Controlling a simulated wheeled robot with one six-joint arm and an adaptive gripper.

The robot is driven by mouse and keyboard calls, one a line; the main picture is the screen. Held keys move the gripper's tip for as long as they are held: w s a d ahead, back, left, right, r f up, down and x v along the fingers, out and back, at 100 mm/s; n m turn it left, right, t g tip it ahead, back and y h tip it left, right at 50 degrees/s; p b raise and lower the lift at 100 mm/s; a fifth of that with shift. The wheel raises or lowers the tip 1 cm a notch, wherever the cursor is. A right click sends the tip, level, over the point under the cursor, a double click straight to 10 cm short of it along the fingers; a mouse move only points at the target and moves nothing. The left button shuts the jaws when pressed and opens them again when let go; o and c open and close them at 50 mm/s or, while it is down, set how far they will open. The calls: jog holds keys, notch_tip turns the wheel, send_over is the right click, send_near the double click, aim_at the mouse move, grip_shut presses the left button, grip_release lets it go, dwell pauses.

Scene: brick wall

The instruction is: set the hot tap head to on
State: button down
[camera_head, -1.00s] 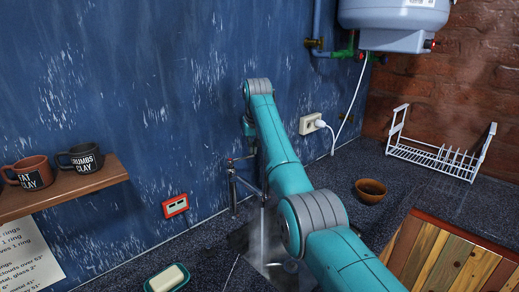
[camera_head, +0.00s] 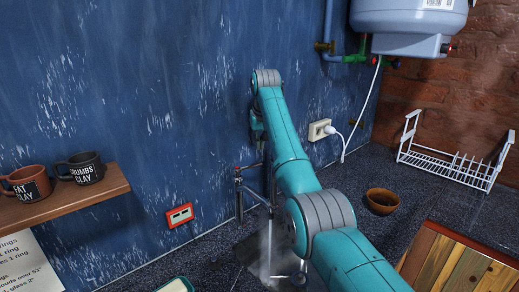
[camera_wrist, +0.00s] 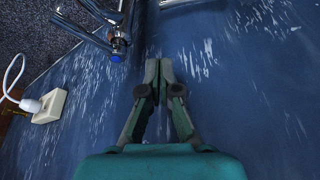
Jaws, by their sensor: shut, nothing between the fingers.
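The metal tap (camera_head: 254,190) stands against the blue wall over the sink. A small red mark (camera_head: 237,169) shows at its left head, likely the hot one. Whitish water or steam (camera_head: 272,245) shows below the spout. In the wrist view part of the tap (camera_wrist: 90,32) is at the top, with a blue-marked head (camera_wrist: 116,46) left of my fingertips. My gripper (camera_wrist: 160,64) is shut and empty, apart from that blue-marked head and close to the wall. The red mark is not clear in the wrist view.
A wall socket with a white plug (camera_head: 321,129) is right of my arm. A brown bowl (camera_head: 382,201) and white dish rack (camera_head: 457,162) stand on the counter. A shelf (camera_head: 70,202) with two mugs is at left. A water heater (camera_head: 408,22) hangs at upper right.

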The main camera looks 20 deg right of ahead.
jog(key=v, duration=0.7)
jog(key=w+d+m+t+h, duration=0.1)
jog(key=w+d+t+h, duration=0.25)
jog(key=d, duration=0.45)
jog(key=w+d+m+t+h, duration=0.2)
jog(key=w+d+t+h, duration=0.15)
jog(key=d, duration=0.45)
jog(key=s+d+r+n+t+h, duration=0.4)
jog(key=d+r+t, duration=0.3)
jog(key=d+t, duration=0.15)
jog(key=s+a+f+n+t+y, duration=0.5)
jog(key=s+a+n+y, duration=0.4)
jog(key=n+y, duration=0.95)
jog(key=s+a+f+n+g+y, duration=0.3)
jog(key=s+a+f+n+g, duration=0.15)
jog(key=f, duration=0.45)
jog(key=s+a+f+n+g+y, duration=0.4)
jog(key=s+f+n+g, duration=0.15)
jog(key=f, duration=0.25)
jog(key=w+d+f+x, duration=0.1)
jog(key=x, duration=1.2)
jog(key=shift+w+n+g, duration=0.35)
jog(key=shift+w+g, duration=0.1)
